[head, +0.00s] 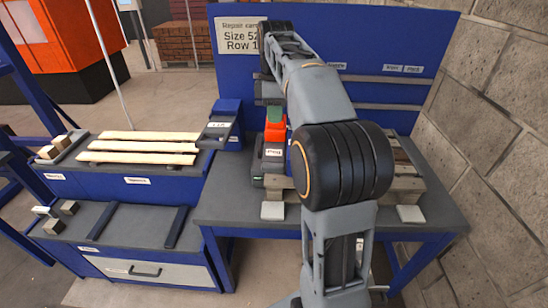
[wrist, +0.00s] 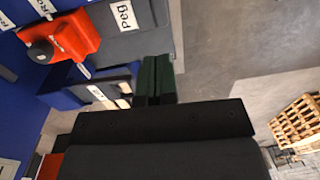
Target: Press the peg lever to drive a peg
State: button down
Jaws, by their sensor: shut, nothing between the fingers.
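An orange block with a dark round knob (wrist: 65,40) is at upper left in the wrist view. Beside it a grey part carries a label reading "Peg" (wrist: 127,15). In the head view an orange part (head: 276,133) stands on the grey bench, above a dark unit with a white label. My gripper (head: 275,114) hangs over the orange part, its green fingertips overlapping it in the picture; contact cannot be told. In the wrist view the green fingers (wrist: 157,80) are together, empty, and apart from the orange block in the picture. A lever handle is not clearly distinguishable.
The grey bench (head: 235,200) has a blue back panel (head: 390,40) and a stone wall at right. Pale wooden boards (head: 135,158) lie on a blue-sided stand at left. My arm hides the bench middle and part of a wooden pallet (head: 405,185).

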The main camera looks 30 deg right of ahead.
aim_at(274, 165)
jog(key=shift+f, duration=0.1)
jog(key=f, duration=0.9)
jog(key=s+f+b, duration=0.1)
jog(key=f, duration=0.3)
jog(key=shift+a+f, duration=0.25)
jog(key=shift+f, duration=0.1)
